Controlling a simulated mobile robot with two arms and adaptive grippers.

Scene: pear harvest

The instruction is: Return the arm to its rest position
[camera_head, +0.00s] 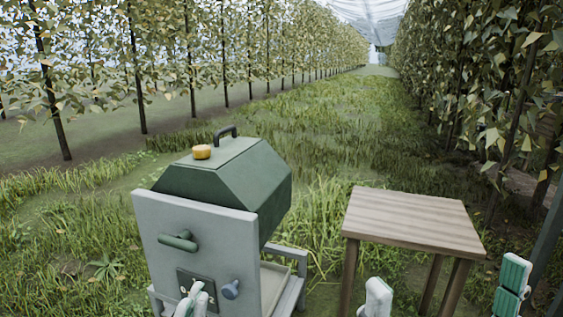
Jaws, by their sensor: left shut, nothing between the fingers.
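My left gripper (194,300) is at the bottom edge of the head view, left of centre. It is shut with nothing in it, in front of the dark dial plate on the grey machine panel; I cannot tell whether it touches the plate. A pale part (377,298) and a ribbed green and white part (513,282) stand at the lower right edge. They look like parts of my right arm or gripper, cut off by the frame, and their jaw state is unclear.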

